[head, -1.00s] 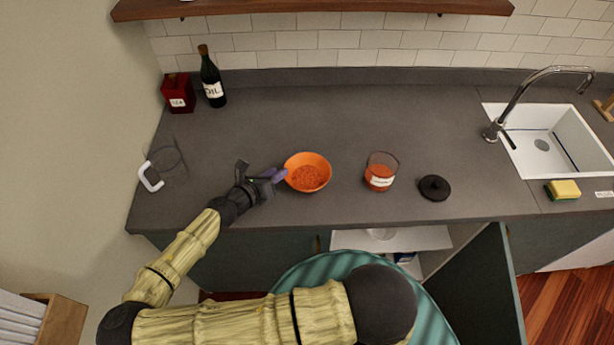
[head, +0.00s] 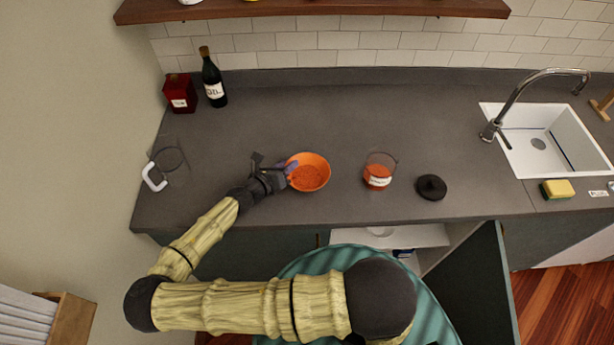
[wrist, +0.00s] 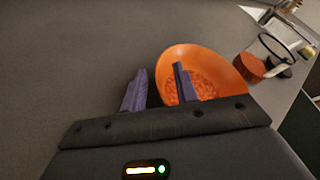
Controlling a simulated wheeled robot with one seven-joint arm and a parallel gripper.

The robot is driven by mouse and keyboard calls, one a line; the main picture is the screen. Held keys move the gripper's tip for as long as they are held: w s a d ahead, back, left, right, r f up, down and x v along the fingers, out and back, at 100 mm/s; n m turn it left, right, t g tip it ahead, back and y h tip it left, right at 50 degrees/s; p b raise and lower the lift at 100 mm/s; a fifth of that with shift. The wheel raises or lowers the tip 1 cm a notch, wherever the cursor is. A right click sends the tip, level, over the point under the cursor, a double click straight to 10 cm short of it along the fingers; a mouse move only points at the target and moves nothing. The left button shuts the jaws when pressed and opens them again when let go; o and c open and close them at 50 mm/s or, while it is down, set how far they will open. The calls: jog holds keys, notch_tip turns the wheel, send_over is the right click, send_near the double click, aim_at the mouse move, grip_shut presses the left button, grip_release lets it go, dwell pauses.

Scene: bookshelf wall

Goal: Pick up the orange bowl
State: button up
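The orange bowl (head: 322,160) stands upright on the grey counter, with orange-red contents in it. It also shows in the wrist view (wrist: 228,64). My gripper (head: 288,170) is at the bowl's left rim in the head view. In the wrist view its two purple fingers (wrist: 160,88) are apart. One finger is over the inside of the bowl and the other is outside, left of the rim. A gap shows between the outer finger and the bowl wall, so the gripper is open with the rim between its fingers.
A glass jar with orange contents (head: 378,176) and a black lid (head: 431,187) stand right of the bowl. A dark bottle (head: 213,82), red tin (head: 180,95) and glass jug (head: 153,180) are on the left. A cabinet door (head: 480,285) hangs open below the counter.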

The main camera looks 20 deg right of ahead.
grip_shut()
jog(key=shift+r, duration=0.1)
notch_tip(320, 180, up, 10)
jog(key=shift+f+b, duration=0.1)
jog(key=shift+b, duration=1.05)
